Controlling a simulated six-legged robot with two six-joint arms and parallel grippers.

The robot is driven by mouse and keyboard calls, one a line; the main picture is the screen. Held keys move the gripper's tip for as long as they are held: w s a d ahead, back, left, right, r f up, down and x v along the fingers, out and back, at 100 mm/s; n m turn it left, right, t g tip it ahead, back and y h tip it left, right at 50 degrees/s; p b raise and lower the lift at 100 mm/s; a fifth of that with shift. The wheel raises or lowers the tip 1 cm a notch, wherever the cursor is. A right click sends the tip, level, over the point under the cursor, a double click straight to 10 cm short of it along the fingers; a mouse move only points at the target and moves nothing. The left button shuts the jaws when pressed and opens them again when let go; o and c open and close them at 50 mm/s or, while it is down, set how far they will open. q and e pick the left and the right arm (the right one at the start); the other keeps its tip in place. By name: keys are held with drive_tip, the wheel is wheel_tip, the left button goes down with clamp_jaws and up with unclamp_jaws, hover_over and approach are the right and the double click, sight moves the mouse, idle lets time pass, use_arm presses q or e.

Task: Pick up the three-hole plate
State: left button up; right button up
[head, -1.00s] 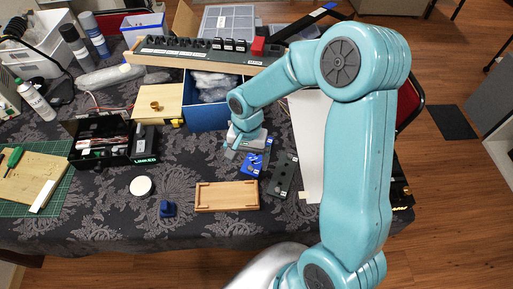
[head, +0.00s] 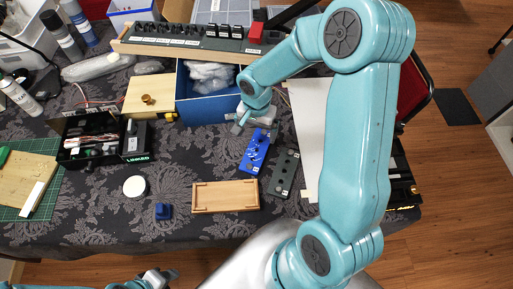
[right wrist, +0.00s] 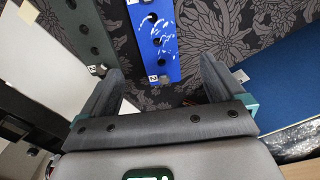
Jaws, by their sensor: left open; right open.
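A blue plate (head: 256,152) with a row of holes lies on the patterned cloth. A dark grey-green plate (head: 284,173), also with holes, lies to its right. I cannot tell for sure which is the three-hole plate, as both run out of the wrist view. My right gripper (head: 240,125) is open and empty just beyond the blue plate's far end. In the right wrist view, the blue plate (right wrist: 155,40) shows between and beyond the open fingers (right wrist: 160,75), and the grey-green plate (right wrist: 82,25) lies to the left. My left gripper (head: 158,275) is open at the bottom left.
A wooden tray (head: 225,197) lies in front of the plates. A blue box (head: 190,105) stands behind them, left of my right gripper. A white sheet (head: 312,135) lies to the right. A white disc (head: 134,186) and a small blue part (head: 163,212) lie on open cloth.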

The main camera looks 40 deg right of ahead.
sight(258, 148)
wheel_tip(258, 148, down, 8)
drive_tip(key=shift+s+d+r+p, duration=0.15)
drive_tip(key=shift+p, duration=0.15)
drive_tip(key=shift+f, duration=0.25)
drive_tip(key=shift+c, duration=1.2)
drive_tip(key=c, duration=1)
